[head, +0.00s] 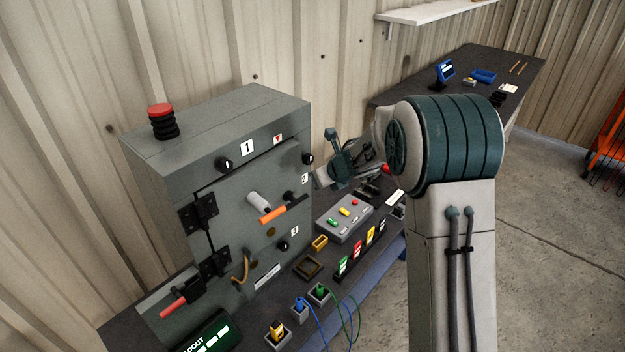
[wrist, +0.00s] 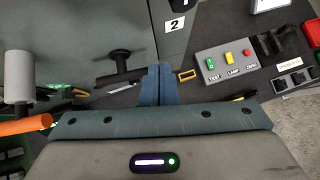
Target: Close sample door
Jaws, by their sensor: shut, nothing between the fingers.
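The sample door (head: 235,215) is a grey panel on the front of a grey enclosure (head: 225,110), with black hinges (head: 198,212) on its left side. It carries an orange-tipped handle (head: 280,210) on a pale round boss. The door looks flush or nearly flush; I cannot tell whether a narrow gap stays open. Round black knobs sit around it by labels 1, 2 and 3. My gripper (wrist: 157,70) is shut and empty. Its fingertips are near the enclosure's right front edge, just right of a black T-handle (wrist: 120,62). In the wrist view the orange handle (wrist: 22,126) is at the left.
A grey button box (head: 345,217) with coloured buttons stands on the bench right of the enclosure. Coloured switches (head: 362,247), small sockets and cables lie along the front. A red-handled lever (head: 174,305) is at lower left. A second bench (head: 470,60) stands behind.

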